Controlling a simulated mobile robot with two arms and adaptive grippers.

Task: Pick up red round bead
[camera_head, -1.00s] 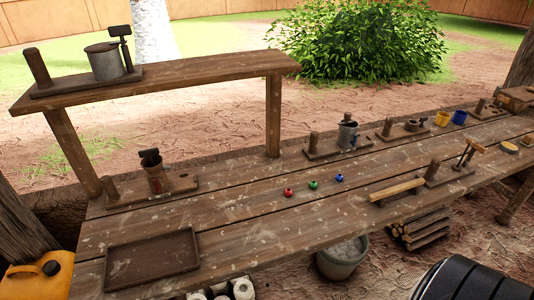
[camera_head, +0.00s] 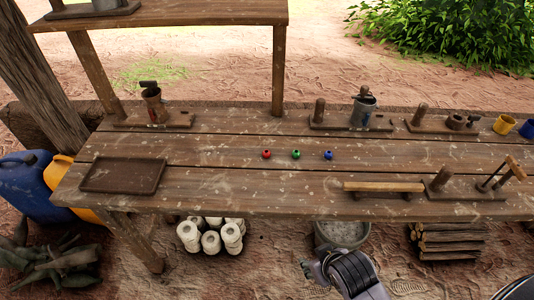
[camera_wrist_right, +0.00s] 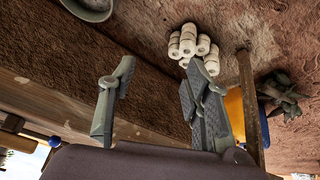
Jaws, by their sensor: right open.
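The red round bead (camera_head: 266,154) sits on the wooden table (camera_head: 230,185), at the left end of a short row with a green bead (camera_head: 296,154) and a blue bead (camera_head: 328,155). My right gripper (camera_head: 308,268) is low in the head view, in front of the table's front edge and well apart from the beads. In the right wrist view its two fingers (camera_wrist_right: 160,72) stand spread with nothing between them. The red bead does not show clearly in the wrist view. My left gripper is not in view.
An empty brown tray (camera_head: 123,175) lies at the table's left. A wooden bar (camera_head: 383,187) lies at the front right, and tool stands (camera_head: 351,120) line the back. A grey bucket (camera_head: 342,233) and white rolls (camera_head: 210,237) are below the front edge. The tabletop around the beads is clear.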

